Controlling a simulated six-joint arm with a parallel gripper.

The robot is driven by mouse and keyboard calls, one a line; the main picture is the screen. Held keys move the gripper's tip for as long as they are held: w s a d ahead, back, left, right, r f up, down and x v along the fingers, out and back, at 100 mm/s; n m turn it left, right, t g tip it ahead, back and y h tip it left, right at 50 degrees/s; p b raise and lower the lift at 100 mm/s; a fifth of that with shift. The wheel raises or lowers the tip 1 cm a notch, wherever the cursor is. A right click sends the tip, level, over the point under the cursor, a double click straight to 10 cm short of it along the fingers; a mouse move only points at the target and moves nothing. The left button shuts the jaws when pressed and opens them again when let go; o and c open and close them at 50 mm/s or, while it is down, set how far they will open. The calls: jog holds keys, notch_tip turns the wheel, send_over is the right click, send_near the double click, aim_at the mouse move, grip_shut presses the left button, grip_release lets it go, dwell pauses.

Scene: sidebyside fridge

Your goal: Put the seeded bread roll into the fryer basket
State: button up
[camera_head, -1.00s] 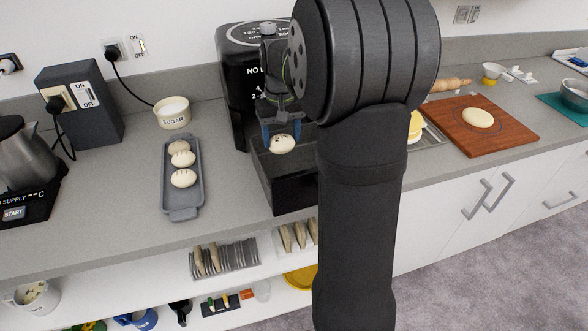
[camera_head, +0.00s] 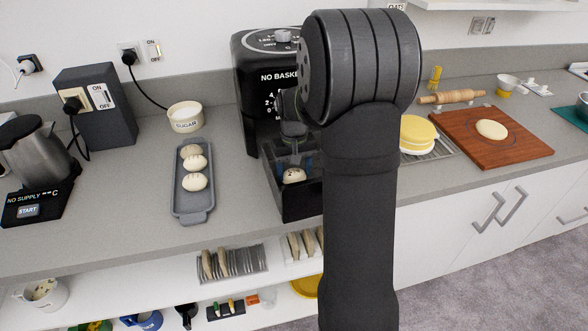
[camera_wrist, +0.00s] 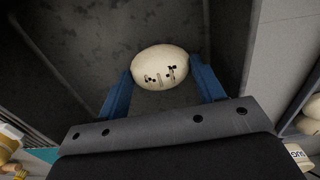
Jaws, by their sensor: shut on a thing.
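The seeded bread roll (camera_wrist: 160,66) is pale with dark seeds on top. My gripper (camera_wrist: 163,84) is shut on it, with a blue finger on each side. In the head view the roll (camera_head: 294,175) is low inside the open black fryer basket (camera_head: 300,208), between its walls. My gripper (camera_head: 294,163) points down into the basket there. The wrist view shows the dark basket floor (camera_wrist: 85,35) around the roll. I cannot tell whether the roll touches the floor. My arm hides the basket's right part.
The black fryer (camera_head: 262,75) stands behind the basket. A grey tray (camera_head: 193,216) with several rolls lies to the left, near a sugar bowl (camera_head: 186,117). A wooden board (camera_head: 520,150) with dough is at right. The basket walls closely surround my gripper.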

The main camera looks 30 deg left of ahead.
aim_at(294, 171)
jog(key=o, duration=1)
jog(key=shift+f, duration=0.1)
notch_tip(294, 171, up, 12)
jog(key=shift+r, duration=0.2)
jog(key=shift+f, duration=0.1)
notch_tip(294, 171, down, 12)
jog(key=shift+f, duration=0.25)
jog(key=shift+r, duration=2.15)
